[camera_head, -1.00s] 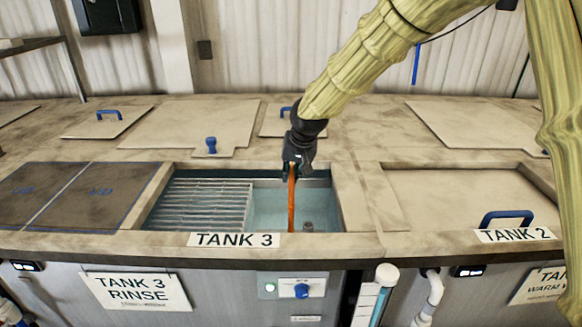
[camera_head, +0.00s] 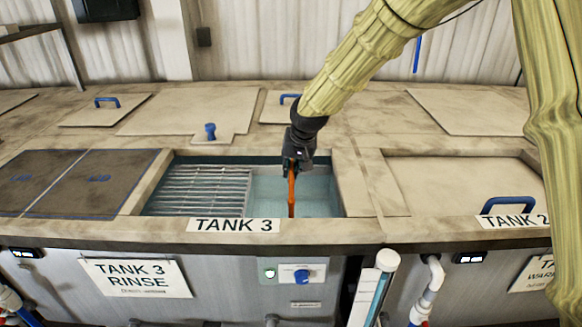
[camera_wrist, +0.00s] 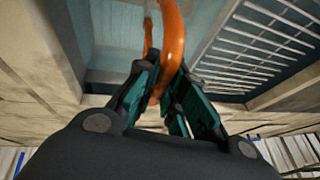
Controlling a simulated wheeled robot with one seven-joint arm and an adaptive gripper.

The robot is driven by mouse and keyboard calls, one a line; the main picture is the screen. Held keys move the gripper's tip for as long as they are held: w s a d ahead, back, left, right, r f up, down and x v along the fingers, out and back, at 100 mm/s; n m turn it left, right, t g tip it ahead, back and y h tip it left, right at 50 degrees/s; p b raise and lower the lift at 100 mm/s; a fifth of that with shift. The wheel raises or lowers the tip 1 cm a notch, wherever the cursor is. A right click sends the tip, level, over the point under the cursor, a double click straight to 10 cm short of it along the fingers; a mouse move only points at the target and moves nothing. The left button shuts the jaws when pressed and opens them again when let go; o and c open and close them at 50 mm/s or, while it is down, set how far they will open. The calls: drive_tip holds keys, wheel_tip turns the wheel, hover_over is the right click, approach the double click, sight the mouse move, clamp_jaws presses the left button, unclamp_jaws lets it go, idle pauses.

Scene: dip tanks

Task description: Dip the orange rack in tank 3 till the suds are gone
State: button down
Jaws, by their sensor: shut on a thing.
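My gripper (camera_head: 297,165) is over the open right part of tank 3 (camera_head: 265,171), shut on the orange rack (camera_head: 291,193). In the head view only a narrow upright orange part of the rack shows, reaching down into the tank opening; its lower end is hidden. In the wrist view my gripper (camera_wrist: 165,105) has its teal pads on either side of the curved orange bar of the rack (camera_wrist: 172,50). The tank holds pale blue water (camera_head: 325,195). I cannot tell how deep the rack is or whether suds are on it.
A slatted metal grate (camera_head: 203,190) fills the tank's left part. Dark panels (camera_head: 75,182) lie left of it. Tank 2's lid with a blue handle (camera_head: 508,204) is at right. A blue knob (camera_head: 302,274) is on the front panel. Several lids lie behind.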

drive_tip(key=shift+d+r, duration=0.1)
drive_tip(key=shift+a+p, duration=0.2)
drive_tip(key=shift+p, duration=0.3)
idle(1.6)
wheel_tip(320, 180, up, 22)
drive_tip(key=p, duration=1)
idle(0.8)
idle(0.4)
